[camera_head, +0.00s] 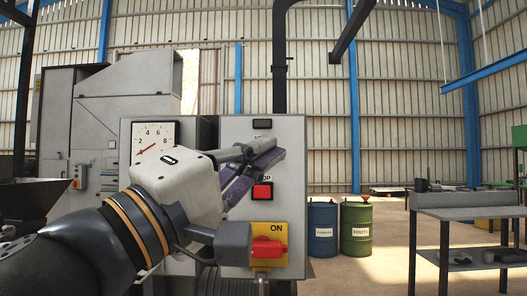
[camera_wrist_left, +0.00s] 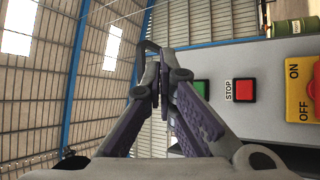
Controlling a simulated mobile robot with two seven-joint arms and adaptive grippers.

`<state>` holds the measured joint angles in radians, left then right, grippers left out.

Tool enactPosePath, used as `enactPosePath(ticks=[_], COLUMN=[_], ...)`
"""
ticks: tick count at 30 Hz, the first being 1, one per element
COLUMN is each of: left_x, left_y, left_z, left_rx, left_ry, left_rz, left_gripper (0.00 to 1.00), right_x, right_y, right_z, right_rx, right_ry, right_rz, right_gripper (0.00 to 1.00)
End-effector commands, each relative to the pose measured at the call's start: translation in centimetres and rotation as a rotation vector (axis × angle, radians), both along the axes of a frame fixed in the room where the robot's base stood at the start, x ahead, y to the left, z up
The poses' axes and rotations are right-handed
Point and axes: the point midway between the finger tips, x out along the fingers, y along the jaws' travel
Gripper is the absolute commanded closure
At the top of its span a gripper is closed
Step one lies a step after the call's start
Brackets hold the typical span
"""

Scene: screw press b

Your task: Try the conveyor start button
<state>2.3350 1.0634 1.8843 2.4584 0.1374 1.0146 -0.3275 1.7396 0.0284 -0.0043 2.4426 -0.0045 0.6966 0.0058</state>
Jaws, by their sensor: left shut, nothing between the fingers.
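The grey control panel (camera_head: 290,205) stands in front of me. A green button (camera_wrist_left: 200,88), likely the start button, shows in the left wrist view beside my finger, partly covered by it. In the head view it is hidden behind my gripper. The red stop button (camera_head: 262,191) is below my gripper and also shows in the left wrist view (camera_wrist_left: 244,90). My left gripper (camera_head: 268,152) is shut and empty, its purple-padded fingers in front of the panel's upper part. I cannot tell whether it touches the panel. My right gripper is not in view.
A yellow switch plate (camera_head: 285,232) with a red handle (camera_head: 268,248) sits low on the panel. A dial gauge (camera_head: 155,136) is left of it. A blue drum (camera_head: 322,230) and a green drum (camera_head: 356,228) stand right, then a grey table (camera_head: 470,213).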

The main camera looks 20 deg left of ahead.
Motion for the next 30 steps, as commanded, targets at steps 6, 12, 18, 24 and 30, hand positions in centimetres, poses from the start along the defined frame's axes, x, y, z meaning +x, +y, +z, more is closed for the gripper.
enactPosePath(ticks=[6, 12, 18, 24, 30], left_x=[1.9, 4.8, 7.2, 8.4, 8.5], left_y=[0.5, 1.4, 2.0, 2.4, 2.4], left_z=[-0.3, -0.3, 0.0, -0.1, 0.0], left_rx=[-0.002, -0.002, -0.001, 0.000, 0.001], left_ry=[0.006, 0.006, 0.001, 0.001, 0.001], left_rz=[0.001, 0.001, 0.000, -0.001, -0.001], left_gripper=[1.00, 1.00, 1.00, 1.00, 1.00], right_x=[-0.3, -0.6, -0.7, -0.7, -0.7], right_y=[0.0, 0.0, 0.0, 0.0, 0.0], right_z=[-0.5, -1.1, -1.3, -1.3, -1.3], right_rx=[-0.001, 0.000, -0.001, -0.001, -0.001], right_ry=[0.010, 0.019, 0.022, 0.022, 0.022], right_rz=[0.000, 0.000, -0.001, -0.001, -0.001], right_gripper=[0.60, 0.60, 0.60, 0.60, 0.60])
